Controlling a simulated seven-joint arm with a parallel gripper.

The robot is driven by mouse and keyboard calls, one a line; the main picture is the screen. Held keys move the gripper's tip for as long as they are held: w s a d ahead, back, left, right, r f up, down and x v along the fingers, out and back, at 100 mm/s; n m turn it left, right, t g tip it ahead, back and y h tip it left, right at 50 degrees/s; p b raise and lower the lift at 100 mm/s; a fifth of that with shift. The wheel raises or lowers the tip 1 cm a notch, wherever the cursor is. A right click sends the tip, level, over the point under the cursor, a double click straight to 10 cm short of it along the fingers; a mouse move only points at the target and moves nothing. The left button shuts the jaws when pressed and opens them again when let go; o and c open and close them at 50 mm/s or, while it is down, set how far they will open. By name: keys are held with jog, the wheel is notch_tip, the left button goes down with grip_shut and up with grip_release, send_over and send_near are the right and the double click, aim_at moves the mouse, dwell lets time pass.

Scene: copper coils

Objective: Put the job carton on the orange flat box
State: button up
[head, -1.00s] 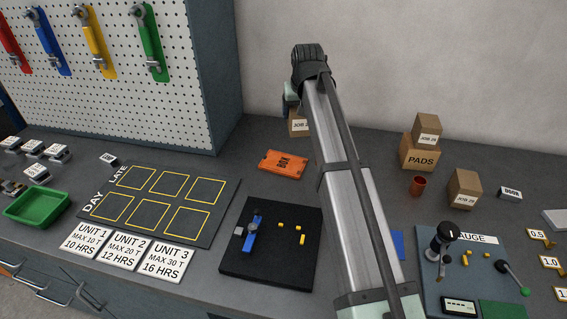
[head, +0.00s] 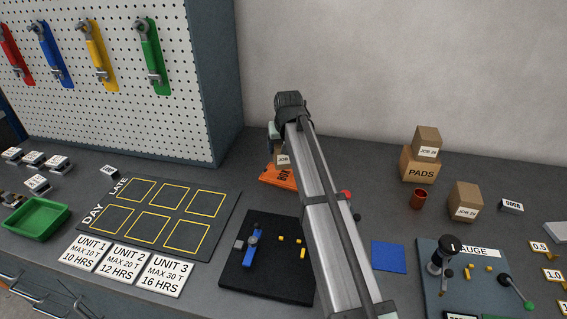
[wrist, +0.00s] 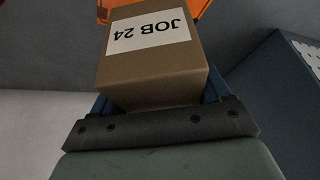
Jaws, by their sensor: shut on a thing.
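The job carton is a brown box with a white label reading JOB 24 in the wrist view (wrist: 155,65). It also shows small in the head view (head: 283,160), partly behind my arm. My gripper (wrist: 160,98) is shut on it. The orange flat box (head: 272,177) lies on the bench, labelled BOX, its right side hidden by my arm. In the head view the carton overlaps the orange box's far edge. A piece of the orange box (wrist: 205,9) shows past the carton in the wrist view. I cannot tell whether the two touch.
A pegboard cabinet (head: 190,120) stands behind on the left. At right are a PADS carton (head: 420,165) with a smaller carton (head: 428,141) on top, another JOB carton (head: 465,200) and a red cup (head: 418,199). A black mat (head: 240,280) lies in front of the orange box.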

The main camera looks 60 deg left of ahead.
jog(key=shift+f, duration=3)
jog(key=shift+f, duration=0.1)
jog(key=o, duration=1.1)
jog(key=shift+o, duration=0.2)
jog(key=v, duration=1.2)
